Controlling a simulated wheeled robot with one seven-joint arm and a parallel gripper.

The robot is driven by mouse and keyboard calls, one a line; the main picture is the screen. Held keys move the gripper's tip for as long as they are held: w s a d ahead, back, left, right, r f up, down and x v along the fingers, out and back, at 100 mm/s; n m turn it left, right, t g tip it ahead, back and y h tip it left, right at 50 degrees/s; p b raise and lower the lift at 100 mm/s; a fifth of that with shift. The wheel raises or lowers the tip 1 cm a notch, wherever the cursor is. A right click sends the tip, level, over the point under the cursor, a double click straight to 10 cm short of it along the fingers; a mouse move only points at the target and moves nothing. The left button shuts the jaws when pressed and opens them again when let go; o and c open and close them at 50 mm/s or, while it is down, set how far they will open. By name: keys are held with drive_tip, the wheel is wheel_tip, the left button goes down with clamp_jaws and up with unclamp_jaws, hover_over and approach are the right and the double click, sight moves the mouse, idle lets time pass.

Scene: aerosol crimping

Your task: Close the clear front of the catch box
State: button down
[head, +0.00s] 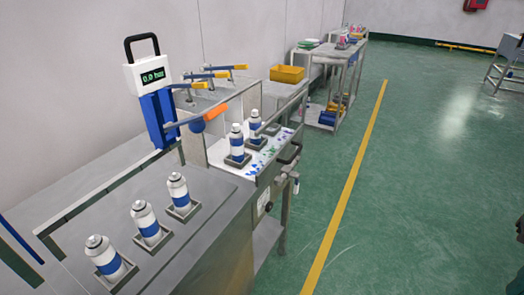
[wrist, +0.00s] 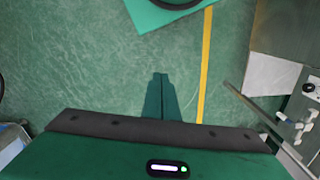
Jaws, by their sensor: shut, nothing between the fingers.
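The catch box (head: 222,148) stands on the bench at the middle of the head view. Its white floor has blue and green splashes, and two white-and-blue cans (head: 237,146) stand in square holders in it. A black handle (head: 290,153) shows at its right edge, on the aisle side. The clear front itself is hard to make out, so its exact angle cannot be told. My gripper (wrist: 160,76) shows in the wrist view, its fingers together and empty, over green floor. It is apart from the bench at the right of that view and outside the head view.
Three more cans (head: 150,227) stand in holders on the near bench top. A blue-and-white gauge unit (head: 147,84) reading 0.0 bar and an orange-tipped lever (head: 214,112) rise behind. A yellow bin (head: 287,74) sits farther back. The green aisle (head: 410,190) is clear.

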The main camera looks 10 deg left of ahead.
drive_tip(key=shift+w, duration=0.3)
